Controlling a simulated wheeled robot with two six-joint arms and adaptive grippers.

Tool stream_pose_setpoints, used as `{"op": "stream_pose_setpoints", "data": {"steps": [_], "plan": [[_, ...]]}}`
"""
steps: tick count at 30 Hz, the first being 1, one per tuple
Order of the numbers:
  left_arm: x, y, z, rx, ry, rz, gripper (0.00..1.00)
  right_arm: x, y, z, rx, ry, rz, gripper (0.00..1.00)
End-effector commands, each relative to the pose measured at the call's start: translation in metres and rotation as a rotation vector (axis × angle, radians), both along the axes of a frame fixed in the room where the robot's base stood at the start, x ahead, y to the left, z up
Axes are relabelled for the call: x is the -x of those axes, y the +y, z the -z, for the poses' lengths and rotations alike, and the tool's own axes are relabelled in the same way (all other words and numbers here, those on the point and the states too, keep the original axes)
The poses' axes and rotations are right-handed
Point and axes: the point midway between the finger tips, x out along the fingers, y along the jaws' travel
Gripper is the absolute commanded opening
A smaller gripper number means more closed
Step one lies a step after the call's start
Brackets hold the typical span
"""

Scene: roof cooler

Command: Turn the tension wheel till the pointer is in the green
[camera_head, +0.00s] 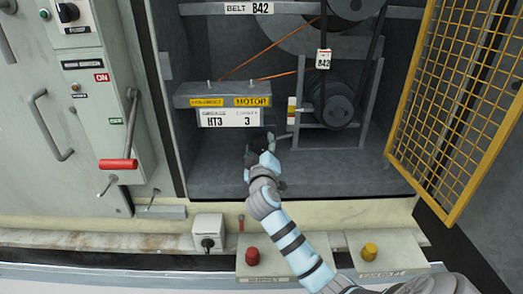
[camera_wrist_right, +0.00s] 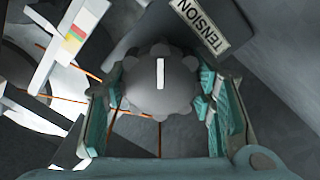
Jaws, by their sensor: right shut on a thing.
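The tension wheel (camera_wrist_right: 160,85) is a grey lobed knob with a white mark, below a TENSION label (camera_wrist_right: 203,24) in the right wrist view. My right gripper (camera_head: 260,150) reaches into the open cabinet, and its teal fingers are shut on the wheel from both sides. The gripper mostly hides the wheel in the head view. A white gauge strip with red, yellow and green bands (camera_wrist_right: 82,30) stands at the upper left of the wrist view, and small in the head view (camera_head: 291,112). I cannot tell which band the pointer is at. My left gripper is not in view.
A yellow mesh guard door (camera_head: 458,95) stands open at the right. Pulleys and a belt (camera_head: 333,98) are behind the gripper. A control panel with a red-gripped lever (camera_head: 118,164) is at the left. Red (camera_head: 252,256) and yellow (camera_head: 369,250) knobs sit in front.

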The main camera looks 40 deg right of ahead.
Motion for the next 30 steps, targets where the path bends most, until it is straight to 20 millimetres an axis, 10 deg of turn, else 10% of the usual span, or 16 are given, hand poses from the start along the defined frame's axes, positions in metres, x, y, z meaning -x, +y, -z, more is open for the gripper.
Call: {"op": "stream_pose_setpoints", "data": {"steps": [18,19,22,30], "plan": [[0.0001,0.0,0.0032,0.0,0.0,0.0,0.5,0.0003,0.0,0.0026,-0.046,-0.027,0.001,0.22],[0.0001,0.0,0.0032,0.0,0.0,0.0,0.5,0.0003,0.0001,0.0025,-0.046,-0.027,0.001,0.52],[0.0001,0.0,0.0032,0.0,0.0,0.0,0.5,0.0002,0.0,0.0023,-0.046,-0.028,0.001,0.68],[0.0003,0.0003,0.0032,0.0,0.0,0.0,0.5,0.0001,0.0,0.0009,-0.043,-0.03,0.001,0.71]]}}
